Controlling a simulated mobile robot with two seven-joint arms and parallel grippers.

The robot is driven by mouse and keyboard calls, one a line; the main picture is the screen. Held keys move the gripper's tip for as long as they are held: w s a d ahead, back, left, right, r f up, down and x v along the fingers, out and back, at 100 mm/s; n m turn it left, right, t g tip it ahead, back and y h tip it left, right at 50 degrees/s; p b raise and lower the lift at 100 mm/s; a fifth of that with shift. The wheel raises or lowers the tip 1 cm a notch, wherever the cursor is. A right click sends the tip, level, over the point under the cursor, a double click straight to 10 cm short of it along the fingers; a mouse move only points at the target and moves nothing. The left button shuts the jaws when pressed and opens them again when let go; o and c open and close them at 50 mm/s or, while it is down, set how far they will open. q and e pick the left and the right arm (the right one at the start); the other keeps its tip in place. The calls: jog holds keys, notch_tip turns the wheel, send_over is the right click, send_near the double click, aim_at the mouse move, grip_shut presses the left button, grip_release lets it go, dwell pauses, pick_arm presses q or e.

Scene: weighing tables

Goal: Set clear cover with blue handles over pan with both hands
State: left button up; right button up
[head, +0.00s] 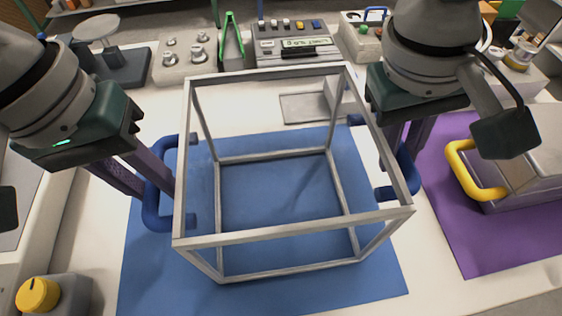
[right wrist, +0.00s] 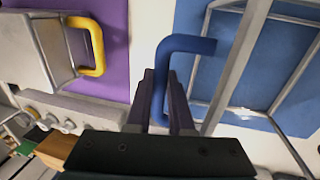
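The clear cover (head: 293,238), a box with grey edges and see-through sides, stands over the blue mat (head: 365,280). Its left blue handle (head: 152,205) and right blue handle (head: 408,172) stick out from its sides. My left gripper (head: 152,188) is shut on the left handle, one finger on each side of the bar. My right gripper (head: 400,150) is shut on the right handle; the right wrist view shows the handle (right wrist: 185,44) running between its fingers (right wrist: 161,82). I cannot make out the pan for certain. A flat grey plate (head: 298,107) lies behind the cover.
A grey box with a yellow handle (head: 462,170) stands on the purple mat (head: 450,235) at right. A yellow knob (head: 38,295) is at front left. A display unit (head: 295,42), a green item (head: 232,45) and a small scale (head: 97,30) line the back.

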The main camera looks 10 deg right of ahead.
pick_arm(q)
grip_shut()
dwell(1.1)
